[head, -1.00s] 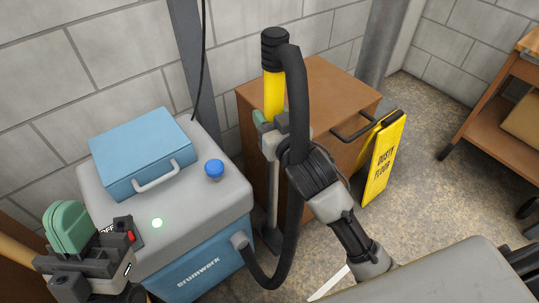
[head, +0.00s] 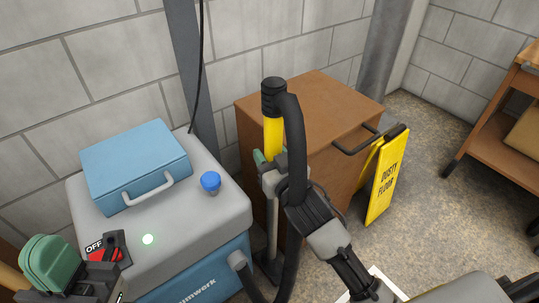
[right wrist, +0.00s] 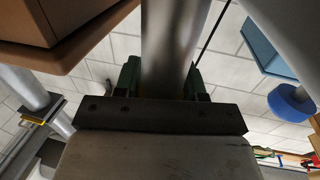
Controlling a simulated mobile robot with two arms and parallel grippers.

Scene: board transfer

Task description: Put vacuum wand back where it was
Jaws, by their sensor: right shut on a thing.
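The vacuum wand (head: 273,138) has a yellow grip, a black top and a grey tube. It stands about upright in front of the brown cabinet. My right gripper (head: 270,172) is shut on it below the yellow part. In the right wrist view the grey tube (right wrist: 168,45) lies between the green fingers of my right gripper (right wrist: 163,82). A black hose (head: 294,140) loops from the wand's top down toward the blue and grey vacuum unit (head: 200,272). My left gripper (head: 55,270) is beside the unit's OFF switch (head: 106,249); its finger gap is unclear. The wand's lower end is partly hidden.
A brown cabinet (head: 320,110) stands behind the wand. A yellow floor sign (head: 385,180) leans beside it. Open floor lies right, before a wooden cart (head: 500,130).

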